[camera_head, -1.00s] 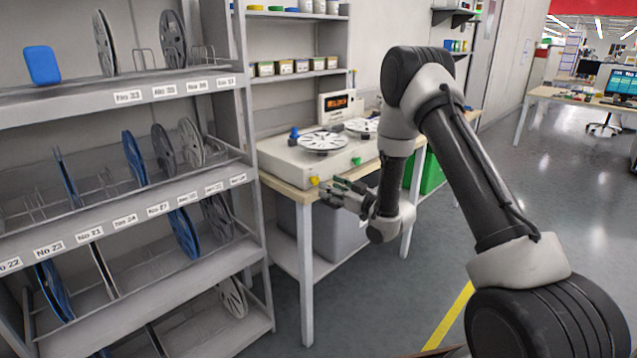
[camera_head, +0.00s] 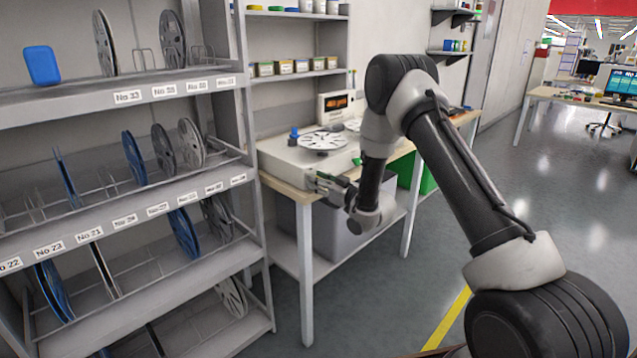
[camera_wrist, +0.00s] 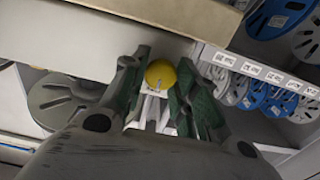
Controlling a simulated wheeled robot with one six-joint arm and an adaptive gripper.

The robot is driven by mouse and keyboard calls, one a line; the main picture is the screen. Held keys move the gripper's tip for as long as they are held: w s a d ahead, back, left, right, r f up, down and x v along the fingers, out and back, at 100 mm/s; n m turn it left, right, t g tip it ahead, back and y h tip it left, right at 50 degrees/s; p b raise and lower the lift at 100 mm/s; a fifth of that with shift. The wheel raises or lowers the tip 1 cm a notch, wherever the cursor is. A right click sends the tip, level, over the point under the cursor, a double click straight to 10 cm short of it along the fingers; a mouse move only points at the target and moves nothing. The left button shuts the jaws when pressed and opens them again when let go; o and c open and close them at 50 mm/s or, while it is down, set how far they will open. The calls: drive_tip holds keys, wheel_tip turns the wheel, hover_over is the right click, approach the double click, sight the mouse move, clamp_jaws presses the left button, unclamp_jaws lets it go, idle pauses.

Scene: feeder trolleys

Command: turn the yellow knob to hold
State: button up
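The yellow knob (camera_wrist: 160,74) shows in the wrist view between the two fingers of my gripper (camera_wrist: 155,85), with a pale pointer mark on its face. The fingers are apart, one on each side of the knob; I cannot tell whether either touches it. In the head view my gripper (camera_head: 318,183) is at the front left corner of the counter machine (camera_head: 300,160), and it hides the knob there. Which setting the knob points to cannot be read.
A shelf rack (camera_head: 170,205) with reels stands close on the left. The bench (camera_head: 290,190) carries the machine with a white slotted disc (camera_head: 322,140) and a lit display (camera_head: 341,102). A grey bin (camera_head: 325,235) is under the bench. Open floor lies to the right.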

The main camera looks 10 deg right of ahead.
drive_tip(key=shift+m, duration=0.3)
drive_tip(key=shift+w+d+f+m, duration=0.1)
drive_tip(key=shift+m, duration=4.2)
drive_tip(key=shift+d+f+m, duration=0.1)
drive_tip(key=shift+m, duration=4.2)
drive_tip(key=o, duration=1)
drive_tip(key=v, duration=1.2)
